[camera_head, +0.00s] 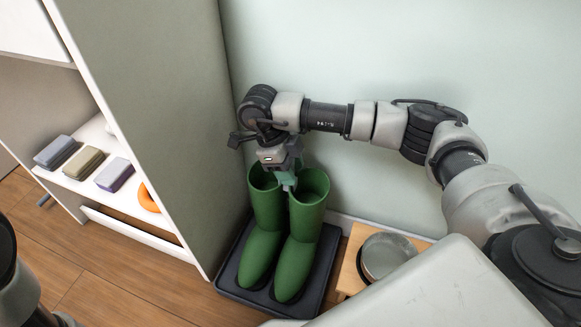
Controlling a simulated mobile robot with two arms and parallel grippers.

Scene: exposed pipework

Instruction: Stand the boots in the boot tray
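Two green rubber boots stand upright side by side in the dark boot tray (231,279), toes toward me. They are the left boot (264,225) and the right boot (301,240). The tray lies on the floor against the wall, beside a tall cabinet side. My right gripper (288,183) points down at the boot tops, between the two open shafts. Its fingertips overlap the shaft rims, and I cannot tell whether they pinch a rim. My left arm shows only in part at the lower left edge, and its gripper is out of view.
A shelf unit (157,130) stands at left, with several folded or boxed items (84,163) and an orange ring (148,198) on its shelves. A low wooden stand (350,275) with grey round dishes (386,256) sits right of the tray. Wooden floor (110,285) is open at front left.

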